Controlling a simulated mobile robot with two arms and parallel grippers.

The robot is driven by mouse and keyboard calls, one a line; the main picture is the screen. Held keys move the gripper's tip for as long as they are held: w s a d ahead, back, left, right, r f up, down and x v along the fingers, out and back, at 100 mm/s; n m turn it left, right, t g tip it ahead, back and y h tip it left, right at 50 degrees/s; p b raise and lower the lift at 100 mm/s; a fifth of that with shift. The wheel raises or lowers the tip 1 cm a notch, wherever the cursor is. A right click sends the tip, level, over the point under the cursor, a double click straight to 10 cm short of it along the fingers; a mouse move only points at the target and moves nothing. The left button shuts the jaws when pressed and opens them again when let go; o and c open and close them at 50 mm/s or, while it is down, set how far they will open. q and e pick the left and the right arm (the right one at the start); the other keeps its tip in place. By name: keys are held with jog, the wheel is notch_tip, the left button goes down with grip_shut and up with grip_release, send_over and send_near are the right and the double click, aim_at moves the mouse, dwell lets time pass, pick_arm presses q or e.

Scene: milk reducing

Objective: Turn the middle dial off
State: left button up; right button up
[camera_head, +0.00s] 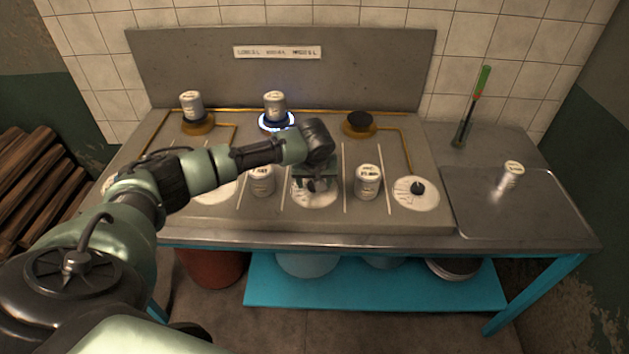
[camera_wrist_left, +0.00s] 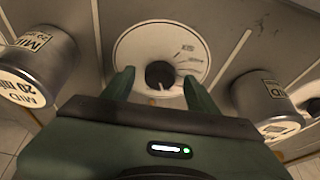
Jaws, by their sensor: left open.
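The middle dial is a black knob on a round white plate with printed marks. In the left wrist view the knob (camera_wrist_left: 160,74) sits between the two fingers of my left gripper (camera_wrist_left: 160,84), which is open with a gap on each side. In the head view the gripper (camera_head: 314,184) hangs over the middle dial's white plate (camera_head: 316,200) and hides most of the knob. A white pointer line on the knob points down in the wrist view. The middle burner (camera_head: 276,124) glows blue under a metal can (camera_head: 274,104). My right gripper is not in view.
Labelled cans stand left (camera_head: 261,181) and right (camera_head: 368,182) of the middle dial, close to the gripper. The right dial (camera_head: 417,193) is clear. Another can stands on the left burner (camera_head: 197,124); the right burner (camera_head: 360,124) is bare. A tray (camera_head: 540,215) holds one can.

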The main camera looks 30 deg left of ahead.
pick_arm(q)
jog(key=shift+c, duration=0.3)
grip_shut()
jog(key=m+p, duration=0.1)
jog(key=p, duration=0.1)
jog(key=m+h+p, duration=0.1)
jog(key=p, duration=0.1)
jog(key=shift+s+a+r+m, duration=0.15)
jog(key=shift+r+m, duration=0.1)
jog(key=shift+m, duration=0.15)
jog(key=shift+f+m+t+h+p, duration=0.15)
jog(key=shift+m+h+p, duration=0.15)
jog(key=shift+m, duration=0.3)
jog(key=shift+f+m+t+h+p, duration=0.1)
jog(key=shift+m+t+h+p, duration=0.1)
jog(key=shift+m+p, duration=0.3)
jog(key=shift+o, duration=0.3)
grip_release()
